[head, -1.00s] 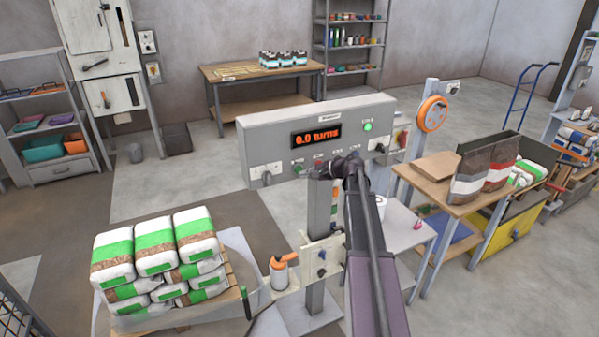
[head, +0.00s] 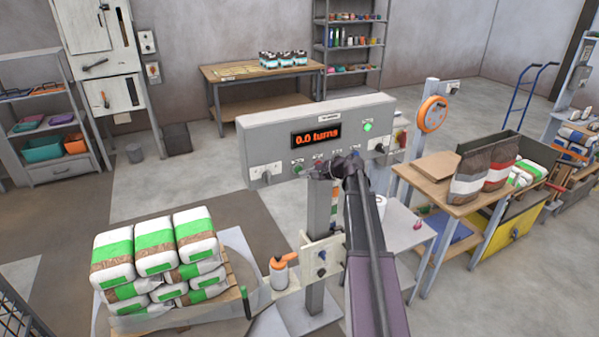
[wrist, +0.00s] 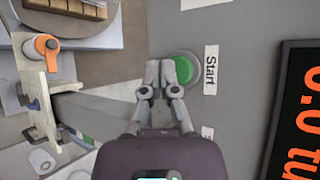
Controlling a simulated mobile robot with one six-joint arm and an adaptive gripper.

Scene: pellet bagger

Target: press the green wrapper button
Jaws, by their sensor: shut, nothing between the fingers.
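The green wrapper button (wrist: 183,70) is round, on the grey control panel beside a label reading "Start". It also shows small at the panel's lower left in the head view (head: 298,170). My gripper (wrist: 159,70) is shut and empty. In the wrist view its fingertips are beside the button and cover its left edge; I cannot tell whether they touch it. In the head view my gripper (head: 311,173) is at the panel's lower edge, close to the button. The panel (head: 262,141) has a display (head: 316,136) reading "0.0 turns" and a lit green lamp (head: 367,127).
A post (head: 318,213) carries the panel, with an orange-topped part (head: 279,270) low beside it. Stacked green-and-white bags (head: 155,252) stand on a pallet at lower left. A grey side table (head: 405,238) is to the right. Other small knobs line the panel.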

